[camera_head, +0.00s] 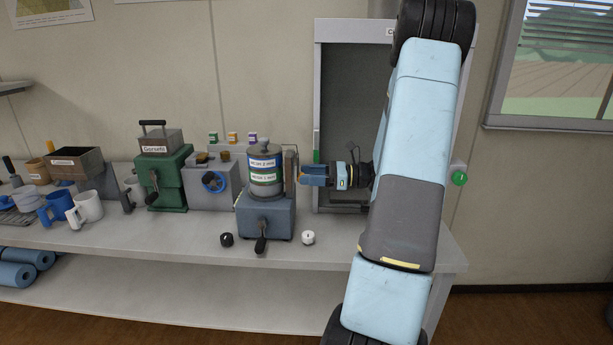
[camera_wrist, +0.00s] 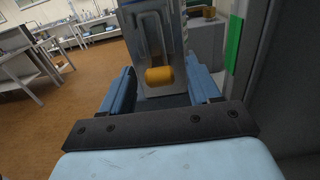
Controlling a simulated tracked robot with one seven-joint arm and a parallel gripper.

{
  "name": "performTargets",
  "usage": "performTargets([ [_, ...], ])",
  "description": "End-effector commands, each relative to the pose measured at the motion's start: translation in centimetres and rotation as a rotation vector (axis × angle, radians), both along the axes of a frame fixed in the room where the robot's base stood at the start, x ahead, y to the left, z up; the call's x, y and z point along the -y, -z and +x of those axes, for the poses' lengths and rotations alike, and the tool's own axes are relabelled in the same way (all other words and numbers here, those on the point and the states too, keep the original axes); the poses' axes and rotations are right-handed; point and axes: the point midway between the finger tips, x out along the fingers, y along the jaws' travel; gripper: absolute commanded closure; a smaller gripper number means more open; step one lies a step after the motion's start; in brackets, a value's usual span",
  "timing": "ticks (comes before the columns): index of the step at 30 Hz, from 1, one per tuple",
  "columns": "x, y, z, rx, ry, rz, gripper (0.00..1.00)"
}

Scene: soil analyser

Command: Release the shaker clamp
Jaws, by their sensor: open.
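The shaker (camera_head: 266,215) is a blue-grey box on the bench with a front lever, carrying a stack of labelled sieves (camera_head: 264,165) under a grey lid. Its clamp (camera_head: 290,165) is an upright metal bracket on the right side of the stack. In the wrist view the clamp (camera_wrist: 150,40) shows a slotted plate with an orange cylindrical handle (camera_wrist: 159,75). My gripper (camera_head: 308,176) points left at the clamp from the right. Its blue fingers (camera_wrist: 162,72) are apart, one on each side of the handle; I cannot tell whether they touch it.
A green machine (camera_head: 167,180) with a box on top and a grey device with a blue knob (camera_head: 213,182) stand left of the shaker. A black knob (camera_head: 226,239) and a white one (camera_head: 308,238) lie in front. A tall grey cabinet (camera_head: 345,60) stands behind my arm.

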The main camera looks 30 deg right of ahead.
Motion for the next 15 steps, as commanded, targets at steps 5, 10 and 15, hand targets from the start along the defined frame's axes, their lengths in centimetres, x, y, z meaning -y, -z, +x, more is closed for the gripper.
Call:
performTargets([
  [5,-0.55,-0.02,0.36,0.001,0.000,0.001,0.38],
  [10,-0.58,-0.02,0.38,0.000,0.000,0.000,0.38],
  [15,-0.55,-0.01,0.38,0.000,0.000,0.000,0.48],
])
